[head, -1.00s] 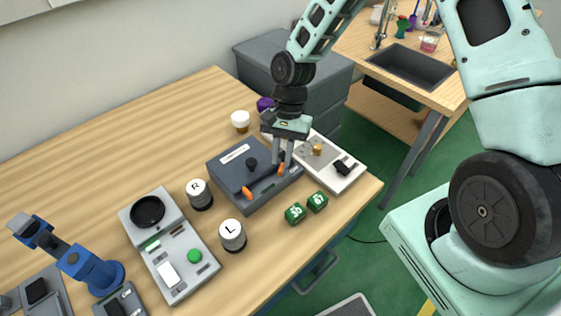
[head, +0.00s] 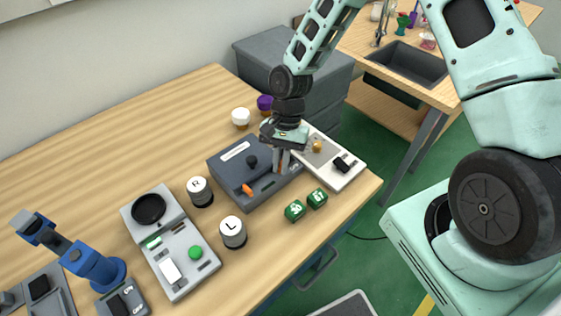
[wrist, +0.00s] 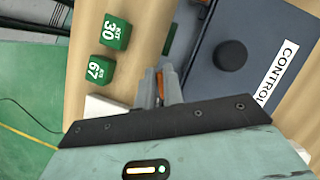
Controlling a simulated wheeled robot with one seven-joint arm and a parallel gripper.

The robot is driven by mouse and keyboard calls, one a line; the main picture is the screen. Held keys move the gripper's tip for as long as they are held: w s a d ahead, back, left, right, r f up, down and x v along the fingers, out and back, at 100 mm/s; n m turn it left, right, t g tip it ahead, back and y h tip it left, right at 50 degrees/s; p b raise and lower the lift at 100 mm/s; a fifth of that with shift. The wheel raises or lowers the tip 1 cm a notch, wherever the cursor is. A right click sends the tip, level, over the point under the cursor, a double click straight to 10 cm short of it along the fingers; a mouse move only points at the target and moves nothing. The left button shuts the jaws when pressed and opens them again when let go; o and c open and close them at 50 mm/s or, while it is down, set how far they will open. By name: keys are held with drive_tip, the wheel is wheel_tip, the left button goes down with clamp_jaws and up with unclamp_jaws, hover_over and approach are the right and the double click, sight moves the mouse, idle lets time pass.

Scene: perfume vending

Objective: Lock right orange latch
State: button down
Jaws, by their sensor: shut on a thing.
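The dark grey control box (head: 232,173) stands on the wooden table, with a black knob (head: 252,161) and a white label on top. Its left orange latch (head: 247,189) is in plain view at the front. My gripper (head: 281,166) points down at the box's right front. It is shut on the right orange latch, which is mostly hidden by the fingers in the head view. In the wrist view a sliver of the right orange latch (wrist: 161,84) shows between the fingertips, beside the box (wrist: 213,85).
Two green cubes (head: 306,204) lie in front of the box. A white tray-like device (head: 333,178) sits close on the right. R and L jars (head: 233,233) and a grey device (head: 185,268) stand left. A white-lidded jar (head: 240,117) is behind.

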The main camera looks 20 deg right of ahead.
drive_tip(key=shift+n, duration=0.3)
drive_tip(key=n+h, duration=0.1)
drive_tip(key=n, duration=0.2)
drive_tip(key=n+g+h, duration=0.1)
drive_tip(key=n, duration=0.1)
drive_tip(key=shift+d+n, duration=0.1)
drive_tip(key=shift+n, duration=0.3)
drive_tip(key=n+h+b, duration=0.1)
drive_tip(key=n+h, duration=0.1)
drive_tip(key=n, duration=0.3)
drive_tip(key=shift+d+r, duration=0.1)
drive_tip(key=shift+d, duration=0.05)
drive_tip(key=shift+n, duration=0.3)
drive_tip(key=c, duration=1.8)
unclamp_jaws()
drive_tip(key=b+v, duration=0.3)
drive_tip(key=v, duration=1.4)
drive_tip(key=shift+a+r, duration=0.2)
drive_tip(key=shift+a, duration=0.15)
